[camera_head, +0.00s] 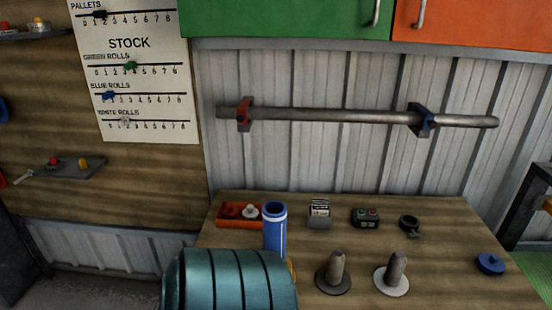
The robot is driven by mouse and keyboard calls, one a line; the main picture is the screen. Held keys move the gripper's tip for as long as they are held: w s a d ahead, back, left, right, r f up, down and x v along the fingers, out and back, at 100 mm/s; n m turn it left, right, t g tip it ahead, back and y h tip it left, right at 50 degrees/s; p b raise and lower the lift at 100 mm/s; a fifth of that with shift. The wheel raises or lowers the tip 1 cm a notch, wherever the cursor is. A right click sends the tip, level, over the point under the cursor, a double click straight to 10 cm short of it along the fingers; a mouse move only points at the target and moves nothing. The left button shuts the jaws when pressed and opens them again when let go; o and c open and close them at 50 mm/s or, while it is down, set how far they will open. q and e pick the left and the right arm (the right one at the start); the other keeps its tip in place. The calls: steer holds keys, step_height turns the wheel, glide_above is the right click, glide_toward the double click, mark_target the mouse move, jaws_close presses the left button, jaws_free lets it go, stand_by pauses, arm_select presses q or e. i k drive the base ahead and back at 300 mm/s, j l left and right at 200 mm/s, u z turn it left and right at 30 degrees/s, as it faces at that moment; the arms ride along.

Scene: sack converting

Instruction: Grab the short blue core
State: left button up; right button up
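A blue core (274,228), a hollow upright tube with a pale band near its top, is at the left part of the wooden table (440,225). Its lower end is hidden behind a large teal form with dark bands (230,280) at the bottom of the view; I cannot tell what that form is. A small yellow piece shows at its right edge. No other blue tube is in view to compare lengths. Neither of my grippers is in view.
Two grey pegs on round bases (336,270) (396,272) stand to the right of the core. Behind are a red tray (232,222), a small box (319,213), a button box (366,217) and a dark ring (410,224). A blue disc (490,264) lies far right. A bar (330,115) crosses the wall.

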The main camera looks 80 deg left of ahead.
mark_target(274, 213)
steer(key=i+j, duration=0.35)
steer(key=i, duration=0.15)
steer(key=i+j, duration=0.35)
steer(key=i, duration=0.15)
steer(key=u, duration=3.35)
